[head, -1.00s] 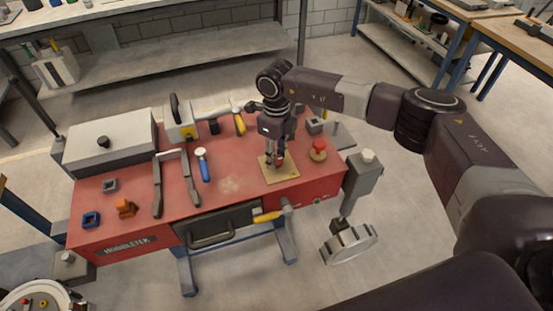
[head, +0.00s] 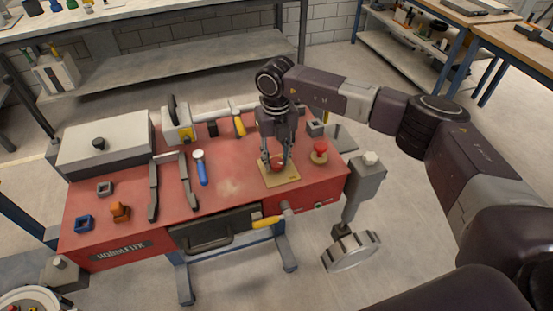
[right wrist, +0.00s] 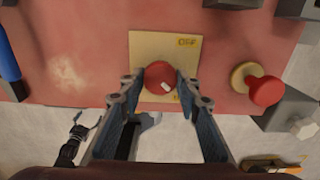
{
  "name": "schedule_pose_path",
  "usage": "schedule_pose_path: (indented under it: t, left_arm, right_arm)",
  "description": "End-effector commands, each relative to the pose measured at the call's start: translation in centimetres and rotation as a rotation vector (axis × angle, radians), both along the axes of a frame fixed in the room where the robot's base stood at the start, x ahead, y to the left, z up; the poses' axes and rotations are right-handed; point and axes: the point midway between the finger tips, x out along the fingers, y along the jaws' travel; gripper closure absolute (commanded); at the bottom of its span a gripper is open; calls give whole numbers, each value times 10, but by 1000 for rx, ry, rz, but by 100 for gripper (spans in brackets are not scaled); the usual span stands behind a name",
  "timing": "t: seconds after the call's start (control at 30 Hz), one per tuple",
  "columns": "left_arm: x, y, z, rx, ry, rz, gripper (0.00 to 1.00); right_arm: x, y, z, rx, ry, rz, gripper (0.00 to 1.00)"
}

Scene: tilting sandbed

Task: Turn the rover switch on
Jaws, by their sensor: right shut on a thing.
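The rover switch is a round red knob (right wrist: 160,78) with a white mark, on a yellowish plate (right wrist: 145,47) on the red bench top. The plate carries an OFF label at its upper right; a lower label is mostly hidden by a finger. The white mark on the knob points to the lower right in the right wrist view. My right gripper (right wrist: 155,83) is shut on the knob, one finger on each side. In the head view the plate (head: 290,178) lies under my right gripper (head: 277,163). My left gripper is not in view.
A red mushroom button (head: 320,147) stands just right of the plate; it also shows in the right wrist view (right wrist: 265,90). A blue-handled tool (head: 201,170), a yellow-handled tool (head: 239,124) and a grey box (head: 105,145) lie further left. The bench front has a drawer handle (head: 212,241).

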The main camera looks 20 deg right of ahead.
Motion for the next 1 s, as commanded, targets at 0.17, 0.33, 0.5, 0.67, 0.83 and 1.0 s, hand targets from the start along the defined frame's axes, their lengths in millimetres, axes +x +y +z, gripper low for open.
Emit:
schedule_pose_path:
  t: [0.17, 0.33, 0.5, 0.67, 0.83, 1.0]
  left_arm:
    - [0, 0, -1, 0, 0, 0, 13]
    - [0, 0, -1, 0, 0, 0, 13]
    - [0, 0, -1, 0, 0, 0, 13]
    - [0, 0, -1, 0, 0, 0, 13]
    - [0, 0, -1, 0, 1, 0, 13]
    - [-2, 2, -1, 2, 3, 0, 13]
  right_arm:
    - [2, 0, 2, 1, -6, -22, 93]
    - [2, 0, 2, 1, -7, -25, 93]
    - [2, 0, 3, 1, -7, -25, 93]
    - [2, 0, 2, 1, -6, -24, 55]
    - [1, 0, 1, 1, -3, -23, 51]
    - [1, 0, 3, 1, -3, -22, 51]
